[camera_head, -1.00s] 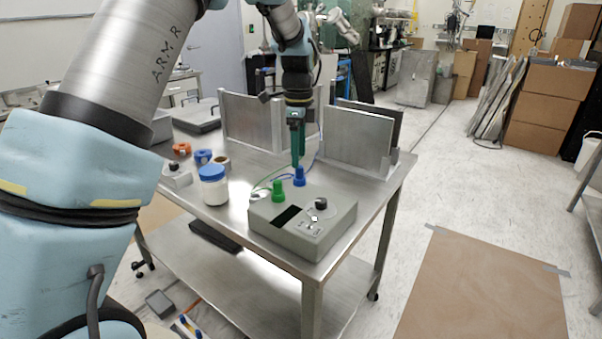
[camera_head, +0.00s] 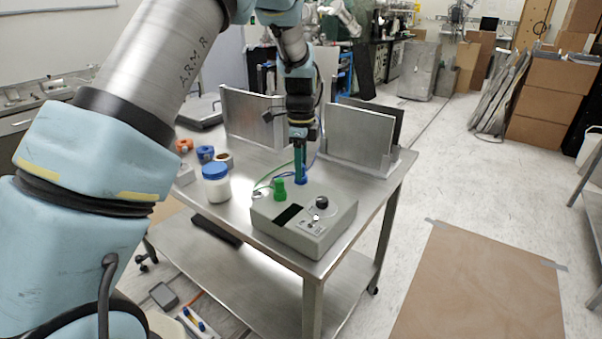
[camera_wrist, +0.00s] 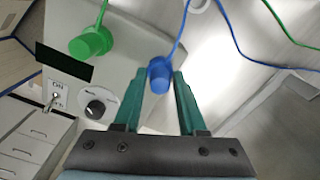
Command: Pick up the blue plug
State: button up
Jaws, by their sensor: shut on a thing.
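The blue plug (camera_head: 302,176) stands at the back edge of the grey control box (camera_head: 328,217), with a blue cable running from it. My gripper (camera_head: 299,164) reaches straight down onto the plug from above, and its green fingers partly hide it. In the wrist view the blue plug (camera_wrist: 160,75) sits between the tips of my gripper's fingers (camera_wrist: 167,82), which are shut on it. The plug looks still seated at the box; I cannot see its lower end clearly.
A green plug (camera_head: 280,188) stands to the left on the same box, near my gripper. A white jar with a blue lid (camera_head: 216,185) stands left of the box. Upright metal plates (camera_head: 358,138) stand behind it on the steel table (camera_head: 235,222).

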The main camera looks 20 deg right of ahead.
grip_shut()
notch_tip(320, 180, up, 10)
jog(key=b, duration=0.3)
dwell(0.3)
jog(key=shift+w+p, duration=0.1)
jog(key=shift+p, duration=0.25)
dwell(0.4)
jog(key=w+a+p, duration=0.4)
jog(key=w, duration=0.5)
jog(key=shift+a, duration=0.2)
dwell(0.8)
jog(key=shift+w, duration=0.1)
